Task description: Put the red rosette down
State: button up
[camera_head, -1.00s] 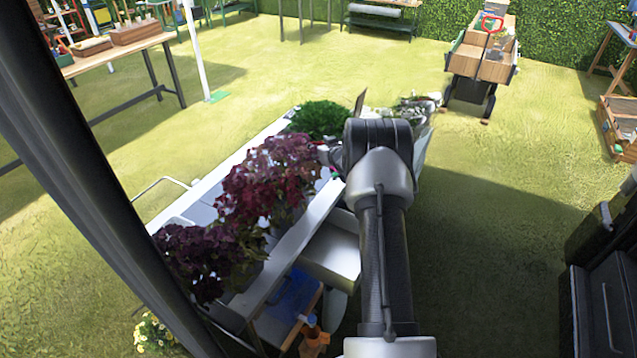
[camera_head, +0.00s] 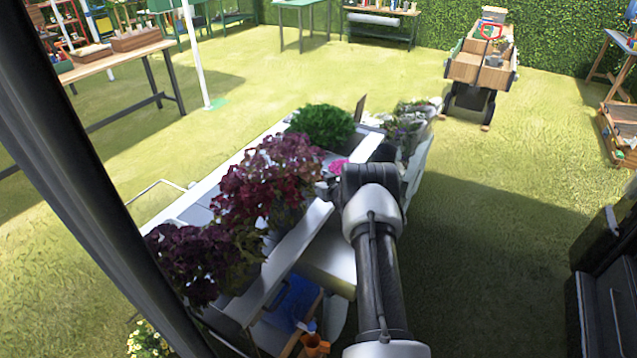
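A small bright pink-red thing (camera_head: 338,166) shows beside the end of my arm, over the white table (camera_head: 312,219). It may be the red rosette, but too little of it shows to be sure. My gripper (camera_head: 326,188) is at the table's right part, close to this thing, and is mostly hidden by my own wrist. I cannot see its fingers clearly, nor whether it holds anything. A red leafy plant (camera_head: 268,180) stands on the table just left of my gripper.
A dark purple plant (camera_head: 200,262) stands at the near left and a green plant (camera_head: 322,125) at the far end. White-flowered plants (camera_head: 408,125) are at the back right. Below are a blue thing (camera_head: 290,300) and an orange pot (camera_head: 315,345). Grass on the right is open.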

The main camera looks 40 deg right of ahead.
jog(key=shift+f+b, duration=0.25)
jog(key=shift+b, duration=0.05)
jog(key=o, duration=0.9)
jog(key=shift+r, duration=0.1)
jog(key=shift+c, duration=0.2)
jog(key=shift+r, duration=0.1)
jog(key=shift+s+r+p, duration=0.15)
jog(key=shift+r+p, duration=0.05)
jog(key=shift+p, duration=0.25)
jog(key=p+v, duration=0.3)
jog(key=v, duration=0.8)
jog(key=shift+r, duration=0.15)
jog(key=shift+s, duration=0.3)
jog(key=shift+a, duration=0.1)
